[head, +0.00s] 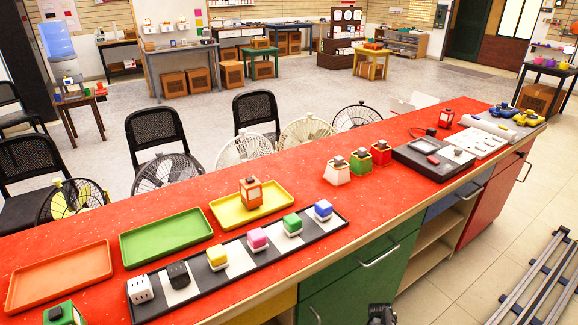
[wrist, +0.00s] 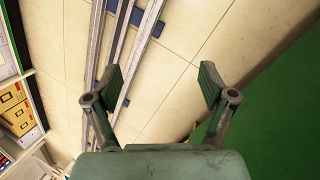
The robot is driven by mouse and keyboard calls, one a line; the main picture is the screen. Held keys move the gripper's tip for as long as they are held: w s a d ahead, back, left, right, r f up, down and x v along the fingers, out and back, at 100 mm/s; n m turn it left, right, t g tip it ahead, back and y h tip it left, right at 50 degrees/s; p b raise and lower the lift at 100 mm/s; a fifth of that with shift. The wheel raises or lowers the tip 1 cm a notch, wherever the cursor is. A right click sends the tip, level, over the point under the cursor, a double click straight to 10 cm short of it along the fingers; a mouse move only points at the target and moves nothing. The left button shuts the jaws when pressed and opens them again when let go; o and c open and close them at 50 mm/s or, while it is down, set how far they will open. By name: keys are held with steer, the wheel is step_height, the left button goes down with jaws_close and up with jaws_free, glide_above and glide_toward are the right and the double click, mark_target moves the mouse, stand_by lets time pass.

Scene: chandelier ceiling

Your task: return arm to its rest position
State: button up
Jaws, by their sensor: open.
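My gripper (wrist: 161,88) is open and empty in the wrist view, its two fingers wide apart over the pale tiled floor. In the head view only a dark part of my gripper (head: 382,314) shows at the bottom edge, in front of the counter's green drawer front and below the red top. Nothing is between the fingers. The rest of my arm is out of the head view.
The red counter (head: 300,205) carries trays, a long strip with several coloured blocks (head: 258,239), lanterns and a grey device (head: 432,158). A green panel (wrist: 275,125) is close on the right in the wrist view. Rails (head: 530,285) run along the floor at right.

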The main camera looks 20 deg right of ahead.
steer(key=s+a+r+n+g+p, duration=0.1)
steer(key=s+a+r+n+p, duration=0.2)
steer(key=a, duration=0.7)
steer(key=s+a+r+n+g+p, duration=0.1)
steer(key=s+a+r+n+p, duration=0.2)
steer(key=a, duration=0.7)
steer(key=s+a+r+n+y+p, duration=0.1)
steer(key=s+a+r+n+p, duration=0.2)
steer(key=a, duration=0.7)
steer(key=s+r+p, duration=0.1)
steer(key=r+p, duration=0.1)
steer(key=p, duration=0.1)
steer(key=shift+a+n+g+p, duration=0.3)
steer(key=shift+n+g+p, duration=0.1)
